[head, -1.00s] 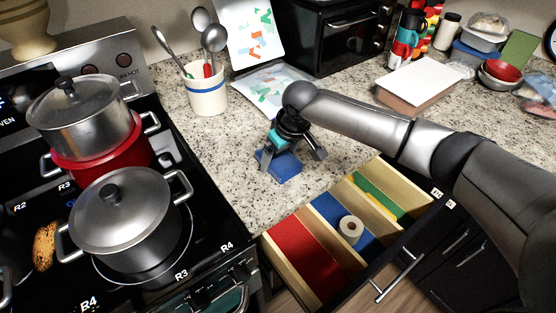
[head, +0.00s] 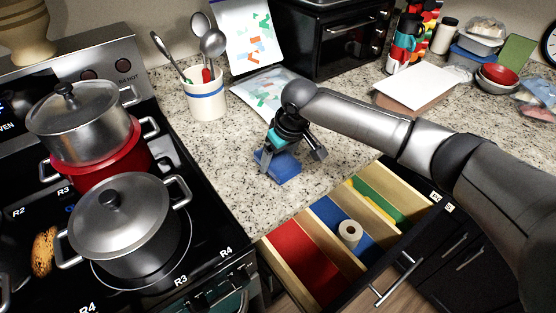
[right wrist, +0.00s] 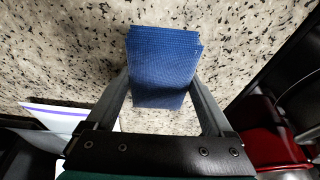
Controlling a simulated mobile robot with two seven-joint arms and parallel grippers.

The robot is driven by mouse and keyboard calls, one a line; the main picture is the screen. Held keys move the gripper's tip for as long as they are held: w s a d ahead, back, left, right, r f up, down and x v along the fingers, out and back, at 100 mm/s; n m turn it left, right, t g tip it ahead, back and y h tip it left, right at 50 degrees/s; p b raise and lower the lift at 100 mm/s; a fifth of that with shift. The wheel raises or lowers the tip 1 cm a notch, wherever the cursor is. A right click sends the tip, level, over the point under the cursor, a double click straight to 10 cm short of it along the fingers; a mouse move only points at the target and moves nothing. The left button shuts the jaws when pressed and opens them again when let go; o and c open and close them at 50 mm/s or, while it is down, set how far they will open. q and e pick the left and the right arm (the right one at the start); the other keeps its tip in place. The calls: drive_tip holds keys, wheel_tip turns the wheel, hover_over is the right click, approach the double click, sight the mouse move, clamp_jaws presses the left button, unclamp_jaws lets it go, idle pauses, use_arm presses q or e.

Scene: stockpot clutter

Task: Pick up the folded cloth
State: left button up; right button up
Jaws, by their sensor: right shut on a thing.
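The folded cloth (head: 284,169) is a small blue stack of layers at the granite counter, right of the stove and behind the open drawer. My right gripper (head: 290,160) reaches down over it from above. In the right wrist view the cloth (right wrist: 162,60) sits between the two fingers of the right gripper (right wrist: 161,88), which press on its left and right sides. The gripper is shut on it. I cannot tell whether the cloth is lifted clear of the counter. My left gripper is not in view.
The open drawer (head: 317,217) in front holds red, blue and green liners and a pale roll (head: 350,233). The utensil crock (head: 208,99) stands behind left. Pots (head: 127,217) stand on the stove. A white-topped box (head: 415,84) is at the back right. Bare counter surrounds the cloth.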

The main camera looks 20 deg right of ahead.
sight(278, 158)
wheel_tip(278, 158, up, 19)
drive_tip(key=p, duration=0.2)
drive_tip(key=shift+f, duration=0.15)
